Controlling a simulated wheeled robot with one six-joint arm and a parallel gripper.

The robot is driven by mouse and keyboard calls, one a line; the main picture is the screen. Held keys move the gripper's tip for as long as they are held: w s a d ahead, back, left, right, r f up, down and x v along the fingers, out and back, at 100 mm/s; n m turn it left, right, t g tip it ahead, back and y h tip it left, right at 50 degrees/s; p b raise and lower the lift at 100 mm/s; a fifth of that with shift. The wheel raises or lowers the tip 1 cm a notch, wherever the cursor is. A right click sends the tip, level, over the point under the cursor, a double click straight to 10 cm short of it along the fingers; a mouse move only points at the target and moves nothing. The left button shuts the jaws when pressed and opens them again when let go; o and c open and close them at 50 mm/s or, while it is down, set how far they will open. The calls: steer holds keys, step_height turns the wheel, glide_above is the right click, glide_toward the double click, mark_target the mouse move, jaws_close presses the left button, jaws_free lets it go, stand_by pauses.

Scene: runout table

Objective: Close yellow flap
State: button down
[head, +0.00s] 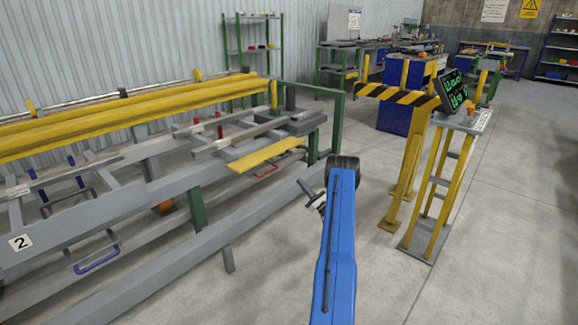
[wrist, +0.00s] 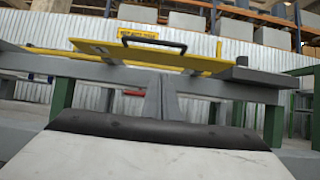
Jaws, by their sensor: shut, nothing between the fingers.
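The yellow flap (head: 266,155) is a flat yellow plate at the near right end of the runout table, sticking out past its grey side rail. In the wrist view the flap (wrist: 150,54) lies ahead of and above my fingers, seen edge-on from low down, with a black handle (wrist: 152,40) on it. My gripper (head: 306,186) is to the right of the flap in the head view, at the end of my blue arm. In the wrist view its grey fingers (wrist: 160,92) are together, empty and apart from the flap.
The grey table frame (head: 130,205) and a green end post (head: 338,125) stand close to my gripper. Yellow beams (head: 130,108) lie along the table. A yellow stand with a display (head: 453,91) is at the right.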

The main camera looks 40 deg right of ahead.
steer(key=s+d+r+x, duration=0.1)
steer(key=r+x, duration=0.1)
steer(key=x, duration=1)
steer(key=shift+a+r, duration=0.2)
steer(key=shift+r, duration=0.05)
steer(key=shift+r+h, duration=0.15)
steer(key=shift+h, duration=0.15)
